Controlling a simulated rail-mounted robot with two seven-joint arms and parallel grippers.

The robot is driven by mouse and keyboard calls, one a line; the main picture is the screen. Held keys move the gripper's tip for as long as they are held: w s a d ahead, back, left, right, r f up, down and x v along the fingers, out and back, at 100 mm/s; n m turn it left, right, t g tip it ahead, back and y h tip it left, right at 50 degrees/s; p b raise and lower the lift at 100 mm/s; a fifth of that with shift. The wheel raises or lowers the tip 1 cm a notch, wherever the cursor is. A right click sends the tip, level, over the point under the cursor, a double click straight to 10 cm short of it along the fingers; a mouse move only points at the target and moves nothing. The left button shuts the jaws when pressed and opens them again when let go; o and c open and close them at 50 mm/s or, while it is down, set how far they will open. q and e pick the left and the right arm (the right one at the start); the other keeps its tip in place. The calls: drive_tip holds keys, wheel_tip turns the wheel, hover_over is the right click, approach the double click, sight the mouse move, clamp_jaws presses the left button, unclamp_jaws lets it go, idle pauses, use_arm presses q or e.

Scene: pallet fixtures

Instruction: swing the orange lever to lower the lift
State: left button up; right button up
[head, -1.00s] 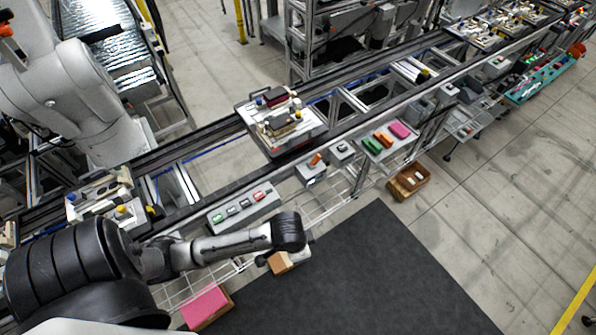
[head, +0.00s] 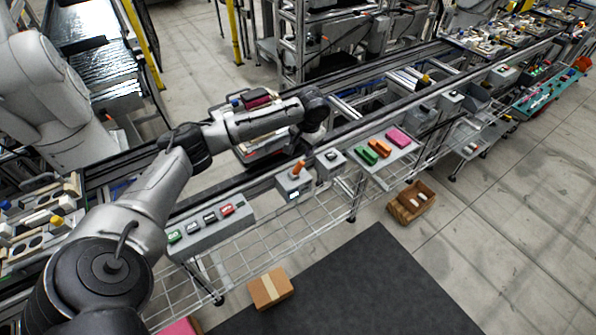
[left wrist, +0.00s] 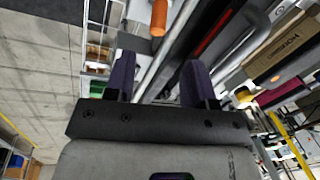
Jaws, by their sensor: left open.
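The orange lever (head: 299,167) sticks up at a tilt from a small grey box (head: 294,186) on the near side of the conveyor. Its rounded orange end (left wrist: 158,18) shows at the top of the left wrist view. My left gripper (left wrist: 158,62) is open and empty, with two dark purple fingers. The lever end lies beyond the fingertips, between them in the picture, and apart from them. In the head view my left wrist hangs over the rail, just behind and above the lever, and its fingers are hard to make out. I cannot tell which part is the lift.
A loaded pallet (head: 262,152) on the conveyor is partly hidden by my left arm. A button panel (head: 212,227) stands left of the lever box, and a tray of coloured blocks (head: 385,155) stands right. A cardboard box (head: 270,288) sits below on the floor side.

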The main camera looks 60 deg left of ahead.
sight(299, 165)
use_arm(q)
drive_tip(key=f, duration=0.4)
drive_tip(key=a+f+b, duration=0.1)
drive_tip(key=f, duration=0.3)
drive_tip(key=a+f, duration=0.1)
drive_tip(key=f, duration=0.3)
drive_tip(key=shift+s+f+b, duration=0.15)
drive_tip(key=shift+s+b, duration=0.2)
drive_tip(key=shift+c, duration=0.3)
